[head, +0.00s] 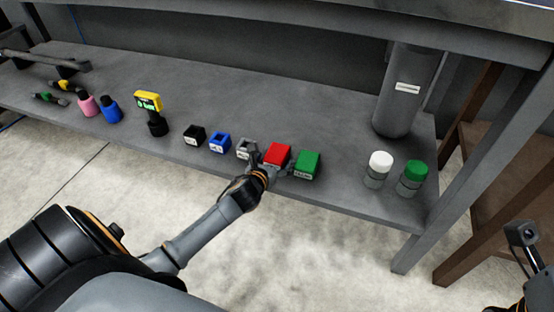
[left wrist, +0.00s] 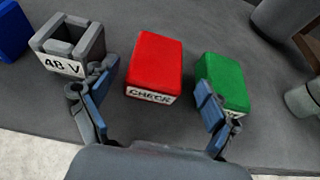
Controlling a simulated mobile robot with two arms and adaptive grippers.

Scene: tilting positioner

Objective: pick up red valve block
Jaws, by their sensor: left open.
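The red valve block (head: 277,154) stands on the grey shelf near its front edge, between a grey block and a green block. In the left wrist view the red block (left wrist: 155,65) has a white label reading "CHECK" on its near face. My left gripper (head: 268,168) is at the shelf's front edge, just in front of the red block. In the left wrist view its two blue-padded fingers (left wrist: 155,105) are spread open, one on each side of the red block's near end, with nothing held.
A grey "48 V" block (left wrist: 73,42) is close to the left finger, and the green block (left wrist: 224,80) is close behind the right finger. Blue (head: 220,142) and black (head: 194,135) blocks stand further left. White-capped (head: 379,169) and green-capped (head: 412,178) jars stand right.

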